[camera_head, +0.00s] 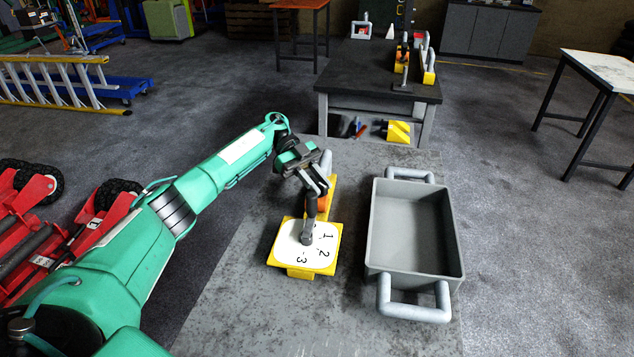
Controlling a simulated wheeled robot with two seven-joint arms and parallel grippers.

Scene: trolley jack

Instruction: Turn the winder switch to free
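The winder switch is a yellow unit with a white dial plate (289,250) marked 1, 2 and 3, lying on the grey table. A dark grey lever (308,228) stands over the dial, its lower end near the dial's middle and its upper part reaching back toward my gripper. My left gripper (318,188) is at the lever's upper end, over the back of the yellow unit. An orange part shows behind the fingers. I cannot tell whether the fingers touch or hold the lever, and the gap between them is unclear. A "free" mark is not readable. My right gripper is not in view.
A grey bin (413,230) with two handles stands close to the right of the switch and looks empty. The grey table (232,312) is bare at the front left. A dark workbench (365,75) with yellow items stands behind. Red jacks (60,225) are on the left.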

